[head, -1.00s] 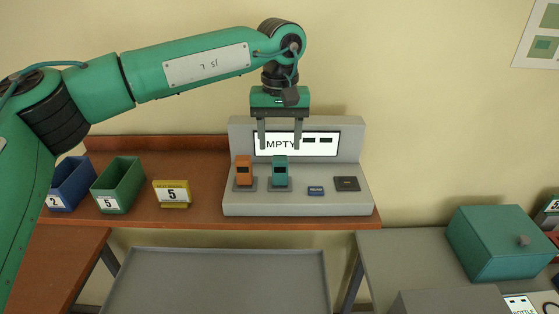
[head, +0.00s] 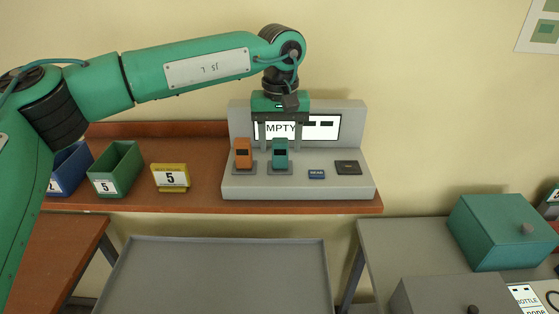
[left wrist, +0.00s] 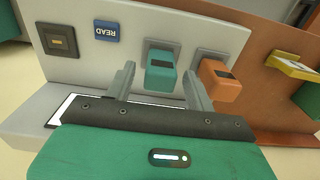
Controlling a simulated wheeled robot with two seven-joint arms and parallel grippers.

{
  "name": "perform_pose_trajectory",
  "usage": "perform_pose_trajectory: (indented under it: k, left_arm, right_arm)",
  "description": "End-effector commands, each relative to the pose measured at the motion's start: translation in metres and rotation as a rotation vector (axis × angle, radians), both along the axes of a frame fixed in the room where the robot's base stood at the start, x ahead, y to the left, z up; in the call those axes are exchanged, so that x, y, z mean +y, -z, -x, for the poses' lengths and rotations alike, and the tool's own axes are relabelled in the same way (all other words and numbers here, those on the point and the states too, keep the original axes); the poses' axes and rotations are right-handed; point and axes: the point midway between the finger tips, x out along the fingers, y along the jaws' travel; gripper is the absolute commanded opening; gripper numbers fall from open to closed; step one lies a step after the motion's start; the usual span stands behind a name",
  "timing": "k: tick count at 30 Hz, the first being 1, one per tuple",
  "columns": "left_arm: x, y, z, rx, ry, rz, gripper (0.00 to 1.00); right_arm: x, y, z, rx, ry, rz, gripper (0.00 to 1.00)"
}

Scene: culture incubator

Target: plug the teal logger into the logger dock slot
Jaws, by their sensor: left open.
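The teal logger (head: 280,152) stands upright on a small grey base on the grey station, right of the orange logger (head: 243,153). The logger also shows in the left wrist view (left wrist: 160,76). My left gripper (head: 280,146) is open and points down over the teal logger. In the left wrist view its fingers (left wrist: 159,72) lie on either side of the logger; I cannot tell whether they touch it. A dark square plate (head: 348,168), seemingly the dock slot, lies at the station's right and shows a small slot in the left wrist view (left wrist: 61,41). My right gripper is out of view.
A blue READ pad (head: 317,174) lies between the teal logger and the dark plate. A display panel (head: 325,127) stands behind. A yellow "5" sign (head: 170,177), green bin (head: 116,170) and blue bin (head: 68,168) stand left. A teal box (head: 500,230) is at the right.

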Motion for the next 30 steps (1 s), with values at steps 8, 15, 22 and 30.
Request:
perform_pose_trajectory:
  k: [8, 15, 22, 30]
  left_arm:
    - [0.0, 0.035, 0.0, 0.001, 0.0, 0.0, 0.55]
    - [0.0, 0.037, 0.0, 0.001, 0.0, 0.0, 0.55]
    - [0.0, 0.037, 0.0, 0.002, 0.0, -0.001, 0.55]
    - [0.0, 0.038, 0.0, 0.002, 0.0, 0.0, 0.55]
  right_arm:
    - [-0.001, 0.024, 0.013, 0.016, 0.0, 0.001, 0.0]
    - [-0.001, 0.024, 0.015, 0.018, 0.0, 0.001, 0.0]
    - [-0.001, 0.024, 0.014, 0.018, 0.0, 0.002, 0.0]
    - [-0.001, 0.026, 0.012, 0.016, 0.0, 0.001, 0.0]
